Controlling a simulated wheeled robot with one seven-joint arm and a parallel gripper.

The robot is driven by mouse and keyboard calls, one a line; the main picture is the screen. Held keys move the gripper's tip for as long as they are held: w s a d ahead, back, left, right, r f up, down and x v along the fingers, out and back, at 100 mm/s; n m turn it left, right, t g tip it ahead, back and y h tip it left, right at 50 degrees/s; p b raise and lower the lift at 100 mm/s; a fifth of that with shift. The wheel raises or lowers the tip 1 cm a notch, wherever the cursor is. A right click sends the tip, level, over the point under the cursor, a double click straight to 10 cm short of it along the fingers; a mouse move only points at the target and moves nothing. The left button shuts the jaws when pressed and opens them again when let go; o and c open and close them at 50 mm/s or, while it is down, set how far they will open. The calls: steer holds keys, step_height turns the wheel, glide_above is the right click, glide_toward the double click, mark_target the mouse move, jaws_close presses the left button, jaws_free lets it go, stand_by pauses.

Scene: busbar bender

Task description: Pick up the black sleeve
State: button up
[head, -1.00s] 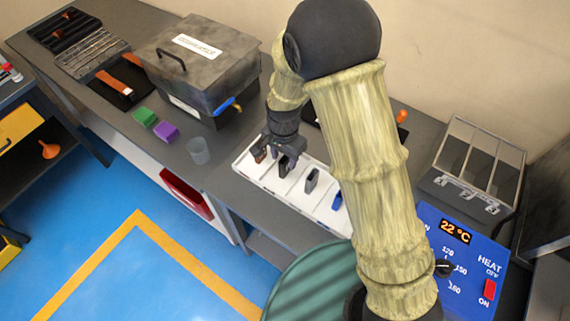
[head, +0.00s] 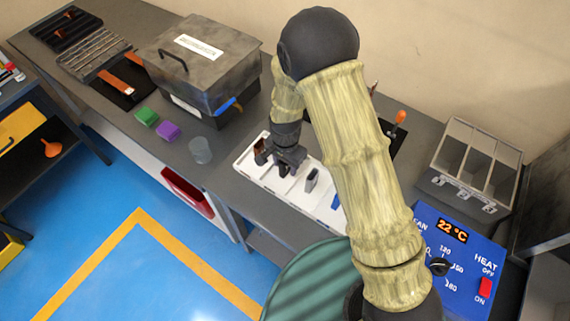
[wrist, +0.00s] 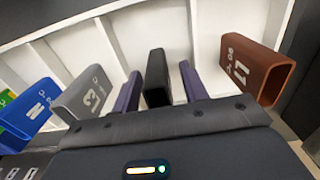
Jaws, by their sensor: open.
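The black sleeve (wrist: 157,78) stands upright in a slot of the white tray (wrist: 207,22) in the wrist view. My gripper (wrist: 161,88) is open, with one finger on each side of the sleeve. Gaps show between the fingers and the sleeve. In the head view my gripper (head: 284,168) is low over the tray (head: 292,207), and the black sleeve is hard to tell apart from the dark fingers there.
A brown sleeve (wrist: 250,70) stands right of the fingers; a grey sleeve (wrist: 88,98) and a blue sleeve (wrist: 28,110) stand left. A clear cup (head: 200,150) and a large grey box (head: 205,65) are left of the tray. The heat panel (head: 455,260) is at right.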

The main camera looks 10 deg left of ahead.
jaws_close()
steer(key=shift+r, duration=0.1)
step_height(320, 180, up, 10)
steer(key=b, duration=0.1)
steer(key=shift+b, duration=0.35)
stand_by(0.5)
steer(key=w+a+r+n+p, duration=0.1)
steer(key=w+r+n+p, duration=0.1)
steer(key=r+p, duration=0.7)
steer(key=w+a+r+n+p, duration=0.1)
steer(key=w+a+r+p, duration=0.1)
steer(key=r+p, duration=0.8)
step_height(320, 180, up, 3)
steer(key=shift+w+a+r+n+p, duration=0.2)
steer(key=shift+w+a+n+p, duration=0.15)
steer(key=shift+w, duration=0.45)
